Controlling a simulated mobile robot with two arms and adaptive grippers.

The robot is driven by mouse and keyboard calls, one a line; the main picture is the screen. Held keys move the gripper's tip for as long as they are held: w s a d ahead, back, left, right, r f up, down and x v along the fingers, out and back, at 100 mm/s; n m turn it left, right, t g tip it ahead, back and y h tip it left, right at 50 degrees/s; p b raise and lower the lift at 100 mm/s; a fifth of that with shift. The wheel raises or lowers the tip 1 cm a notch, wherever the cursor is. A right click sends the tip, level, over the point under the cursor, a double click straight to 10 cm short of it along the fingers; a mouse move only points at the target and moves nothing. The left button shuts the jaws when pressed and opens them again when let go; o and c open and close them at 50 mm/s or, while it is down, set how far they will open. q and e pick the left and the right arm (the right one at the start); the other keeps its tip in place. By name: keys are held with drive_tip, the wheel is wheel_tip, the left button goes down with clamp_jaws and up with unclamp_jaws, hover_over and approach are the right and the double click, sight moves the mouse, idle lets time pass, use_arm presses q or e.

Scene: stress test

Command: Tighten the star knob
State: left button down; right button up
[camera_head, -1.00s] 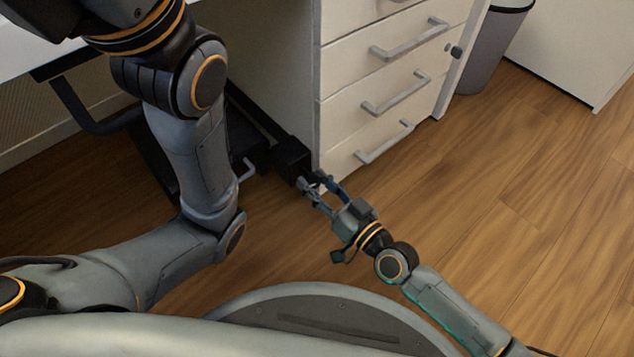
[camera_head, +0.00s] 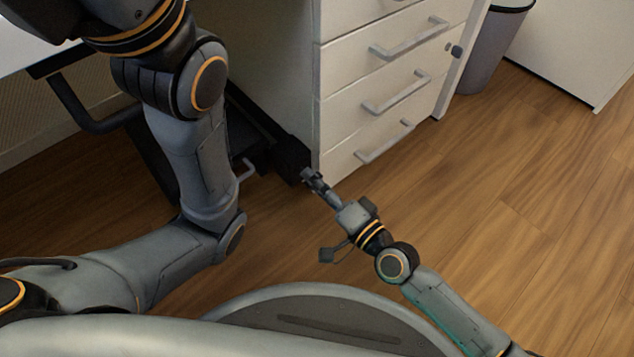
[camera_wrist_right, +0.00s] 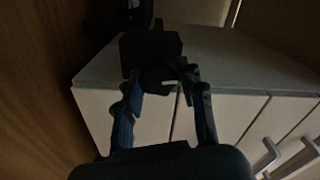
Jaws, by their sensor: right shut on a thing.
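The star knob (camera_wrist_right: 157,79) is a small dark piece in front of a black block (camera_wrist_right: 150,48) in the right wrist view. My right gripper (camera_wrist_right: 161,84) has a finger on either side of the knob and is shut on it. In the head view, my right gripper (camera_head: 312,178) reaches up-left to the black block (camera_head: 291,156) by the cabinet's lower corner. Its fingers show nearly edge-on and hide most of the knob. The knob's points cannot be told apart in the dark. My left gripper is out of view; only its arm shows.
A white drawer cabinet (camera_head: 335,112) with grey handles stands right beside the black block, close to my right fingers. A dark desk frame (camera_head: 88,112) is at the left. A grey bin (camera_head: 488,50) stands at the back right. The wooden floor (camera_head: 500,200) at the right is clear.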

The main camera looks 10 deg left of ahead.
drive_tip(key=shift+w+d+f+m, duration=0.1)
drive_tip(key=shift+m, duration=0.7)
drive_tip(key=o, duration=1.1)
drive_tip(key=shift+o, duration=0.2)
drive_tip(key=v, duration=0.7)
drive_tip(key=shift+s+d, duration=0.2)
drive_tip(key=shift+d, duration=0.1)
